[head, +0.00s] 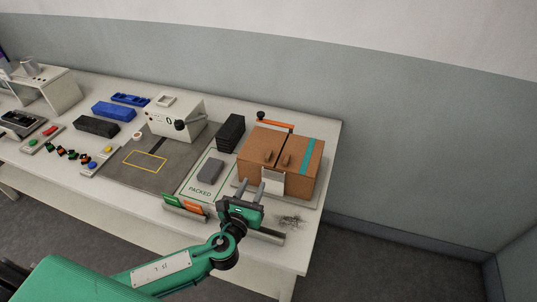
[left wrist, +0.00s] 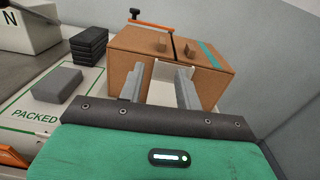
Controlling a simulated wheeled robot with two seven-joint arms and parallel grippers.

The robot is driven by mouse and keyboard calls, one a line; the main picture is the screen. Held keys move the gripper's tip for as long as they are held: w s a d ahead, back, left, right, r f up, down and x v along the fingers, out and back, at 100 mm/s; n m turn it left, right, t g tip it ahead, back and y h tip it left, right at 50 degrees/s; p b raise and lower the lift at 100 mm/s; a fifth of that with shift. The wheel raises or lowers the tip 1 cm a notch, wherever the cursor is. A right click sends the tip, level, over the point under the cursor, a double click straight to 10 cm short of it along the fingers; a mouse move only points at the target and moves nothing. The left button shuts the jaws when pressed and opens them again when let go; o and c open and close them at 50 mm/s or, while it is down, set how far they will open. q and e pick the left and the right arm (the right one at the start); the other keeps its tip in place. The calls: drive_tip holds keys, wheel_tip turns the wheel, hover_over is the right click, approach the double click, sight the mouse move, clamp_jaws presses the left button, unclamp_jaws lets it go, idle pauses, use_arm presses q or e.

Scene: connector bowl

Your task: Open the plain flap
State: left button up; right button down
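A brown cardboard box (head: 259,172) stands at the right end of the table, its top closed by two flaps that meet at a dark seam. The left flap is the plain flap (head: 266,142); the right flap (head: 302,154) carries a teal stripe (head: 306,157). Each flap has a small brown tab near the seam. My left gripper (head: 251,184) is in front of the box, fingers pointing at it, apart and empty. In the left wrist view the open fingers (left wrist: 158,88) show before the box's front wall, with a white plate between them. My right gripper is not visible.
An orange-handled bar (head: 273,122) stands behind the box. A grey block (head: 210,171) lies on the PACKED mat (head: 188,186), left of the gripper. A black stack (head: 231,133) stands behind it. Orange and green cards (head: 185,205) sit at the table's front edge.

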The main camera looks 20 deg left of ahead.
sight(267, 159)
use_arm(q)
drive_tip(key=shift+m, duration=0.3)
drive_tip(key=w+p, duration=0.1)
drive_tip(key=w, duration=0.3)
drive_tip(key=w+p, duration=0.1)
drive_tip(key=w, duration=0.3)
drive_tip(key=w+p, duration=0.1)
drive_tip(key=w, duration=0.3)
drive_tip(key=shift+w+d+r, duration=0.15)
drive_tip(key=shift+w+d, duration=0.15)
drive_tip(key=shift+d, duration=0.05)
drive_tip(key=shift+w+p, duration=0.3)
drive_tip(key=shift+w, duration=0.35)
drive_tip(key=shift+c, duration=0.2)
clamp_jaws()
